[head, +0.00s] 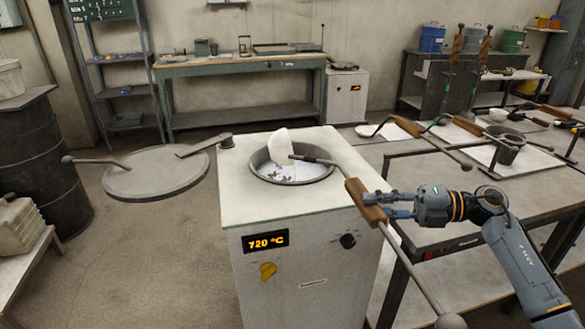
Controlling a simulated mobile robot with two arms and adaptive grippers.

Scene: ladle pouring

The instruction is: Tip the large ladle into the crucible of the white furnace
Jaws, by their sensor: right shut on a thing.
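The white furnace (305,260) stands in the middle, its display reading 720 °C. Its round crucible (325,176) is open at the top, with bright silvery contents and darker patches inside. The large ladle has a pale cup (281,147) that stands steeply tilted over the crucible's opening; its lower edge reaches the contents or lies just above them, I cannot tell which. Its rod runs right to a wooden grip (364,202) and on to a ball end. My right gripper (374,206) is shut on this grip, right of the furnace top. My left gripper is out of view.
The round furnace lid (156,173) is swung out to the left. A dark drum (40,165) stands left.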

